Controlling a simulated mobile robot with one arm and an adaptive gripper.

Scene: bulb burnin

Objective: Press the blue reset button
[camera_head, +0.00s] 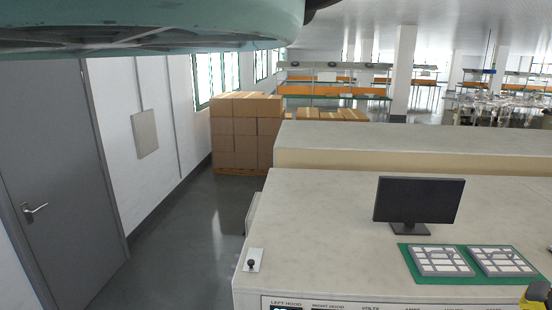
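No blue reset button shows in the head view. The pale bench (320,225) has a front panel (345,303) along the bottom edge of the picture, with labels such as LEFT HOOD, RIGHT HOOD and VOLTS. The picture cuts off most of this panel. A small black knob or stick on a white plate (255,255) sits at the bench's left front corner. I cannot make out my gripper. A yellow and black part (537,295) is cut off at the lower right, and I cannot tell what it is.
A dark monitor (418,200) stands on the bench, with a green mat (409,251) holding two gridded trays before it. A large teal rounded body (150,25) fills the top left. Stacked cartons (240,130) stand behind. Floor (185,240) is clear between bench and grey door (60,160).

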